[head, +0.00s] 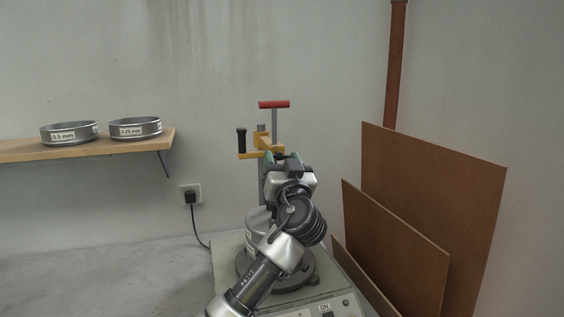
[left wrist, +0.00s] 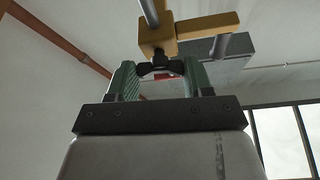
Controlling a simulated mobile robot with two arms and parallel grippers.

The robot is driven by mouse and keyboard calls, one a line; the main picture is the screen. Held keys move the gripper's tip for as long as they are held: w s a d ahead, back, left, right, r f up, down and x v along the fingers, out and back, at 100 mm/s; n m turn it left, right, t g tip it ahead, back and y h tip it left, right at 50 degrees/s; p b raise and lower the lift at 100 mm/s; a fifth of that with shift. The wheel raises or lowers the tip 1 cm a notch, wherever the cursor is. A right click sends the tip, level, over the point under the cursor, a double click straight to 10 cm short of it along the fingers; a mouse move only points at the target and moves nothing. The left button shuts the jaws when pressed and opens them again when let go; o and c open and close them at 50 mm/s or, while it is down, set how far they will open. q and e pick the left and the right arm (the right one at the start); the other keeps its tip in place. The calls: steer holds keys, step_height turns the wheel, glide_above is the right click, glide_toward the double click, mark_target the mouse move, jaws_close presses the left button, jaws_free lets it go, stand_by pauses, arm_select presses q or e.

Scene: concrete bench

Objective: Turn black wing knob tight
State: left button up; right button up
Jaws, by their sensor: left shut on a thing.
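The black wing knob (left wrist: 160,68) sits under a yellow clamp block in the left wrist view, between the two green-padded fingers of my left gripper (left wrist: 158,80). The gripper is shut on the knob's wings. In the head view my left gripper (head: 283,158) reaches up to the yellow clamp arm (head: 266,142) on the shaker's post, and my wrist hides most of the knob. The yellow clamp (left wrist: 185,35) also shows above the fingers in the wrist view. My right gripper is not in view.
A red T-handle (head: 274,104) and a black-handled crank (head: 241,140) stand out above the clamp. The shaker base (head: 228,262) is below, partly behind my arm. Brown boards (head: 430,200) lean at the right. A shelf (head: 85,150) with two sieves is at the left.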

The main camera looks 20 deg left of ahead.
arm_select(q)
steer(key=m+t+h+p, duration=0.1)
steer(key=m+h, duration=0.1)
steer(key=m, duration=0.2)
steer(key=shift+a+r, duration=0.1)
steer(key=shift+r, duration=0.05)
steer(key=m+h+p, duration=0.2)
steer(key=m+p, duration=0.3)
steer(key=p, duration=0.1)
steer(key=m+g+h+p, duration=0.1)
steer(key=m+h+p, duration=0.1)
steer(key=m+p, duration=0.3)
steer(key=m+g+h+p, duration=0.1)
steer(key=m+p, duration=0.4)
steer(key=p, duration=0.3)
steer(key=shift+s+a+r+h+p, duration=0.15)
steer(key=shift+r+h+p, duration=0.2)
steer(key=shift+h+p, duration=0.05)
steer(key=shift+f+m+g+p, duration=0.25)
steer(key=shift+m+p, duration=0.35)
steer(key=shift+p, duration=0.3)
steer(key=o, duration=0.9)
steer(key=shift+o, duration=0.2)
